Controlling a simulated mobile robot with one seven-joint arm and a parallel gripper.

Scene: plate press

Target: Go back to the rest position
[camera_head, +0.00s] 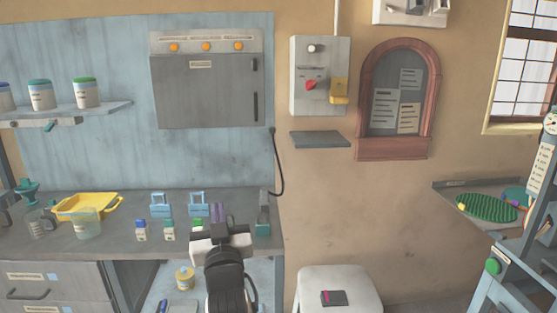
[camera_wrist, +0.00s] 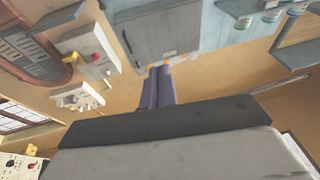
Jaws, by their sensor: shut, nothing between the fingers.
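My gripper (camera_head: 218,212) is in front of the workbench in the head view, with its purple fingers pointing up. In the wrist view the gripper's two fingers (camera_wrist: 158,88) lie close together, shut, with nothing between them. Past the fingertips the wrist view shows the grey cabinet (camera_wrist: 155,35), seen at a tilt. In the head view this cabinet (camera_head: 205,90) hangs on the blue wall panel with its door shut. My arm and gripper hide part of the bench front.
The workbench (camera_head: 115,238) holds a yellow tray (camera_head: 85,207), a clear beaker (camera_head: 87,226), blue racks (camera_head: 161,205) and small bottles (camera_head: 141,231). A control box (camera_head: 320,75) with a red knob is on the wall. A white stool (camera_head: 340,283) stands right of my arm.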

